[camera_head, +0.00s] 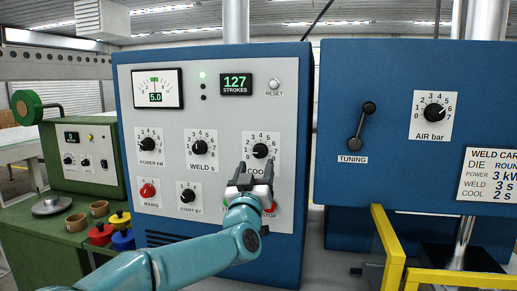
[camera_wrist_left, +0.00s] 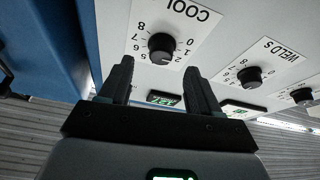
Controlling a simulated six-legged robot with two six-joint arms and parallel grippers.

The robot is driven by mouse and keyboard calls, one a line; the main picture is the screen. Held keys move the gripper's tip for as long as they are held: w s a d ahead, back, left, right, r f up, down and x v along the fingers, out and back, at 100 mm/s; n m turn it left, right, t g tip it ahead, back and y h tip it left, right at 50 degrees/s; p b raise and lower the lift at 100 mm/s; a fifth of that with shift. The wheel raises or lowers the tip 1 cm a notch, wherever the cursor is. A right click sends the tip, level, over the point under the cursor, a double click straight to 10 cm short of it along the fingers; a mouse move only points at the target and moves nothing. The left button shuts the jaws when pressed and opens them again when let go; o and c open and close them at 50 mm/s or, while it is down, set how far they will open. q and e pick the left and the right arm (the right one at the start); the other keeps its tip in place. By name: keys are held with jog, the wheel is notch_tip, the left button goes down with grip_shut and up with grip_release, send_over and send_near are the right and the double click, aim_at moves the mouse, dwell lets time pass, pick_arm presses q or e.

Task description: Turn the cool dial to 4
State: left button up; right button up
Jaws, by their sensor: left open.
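The cool dial (camera_head: 260,150) is a round black knob on a white scale plate at the right of the grey control panel. In the left wrist view the dial (camera_wrist_left: 162,46) appears upside down with its scale numbers around it. Its pointer is too small to read surely. My left gripper (camera_head: 255,170) is open just below the dial in the head view. In the left wrist view its two dark fingers (camera_wrist_left: 158,68) point toward the dial, one on either side of it. They look apart from the knob. My right gripper is not in view.
The weld dial (camera_head: 199,147) and power dial (camera_head: 147,144) are to the left. The blue cabinet (camera_head: 350,200) with a tuning lever and yellow rails (camera_head: 389,245) stand at right.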

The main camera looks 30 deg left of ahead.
aim_at(259, 155)
pick_arm(q)
jog(key=p+x, duration=0.1)
jog(key=x, duration=0.3)
jog(key=shift+a+r, duration=0.1)
jog(key=shift+a, duration=0.05)
jog(key=shift+w+p, duration=0.35)
jog(key=c, duration=1.1)
jog(key=shift+o, duration=0.3)
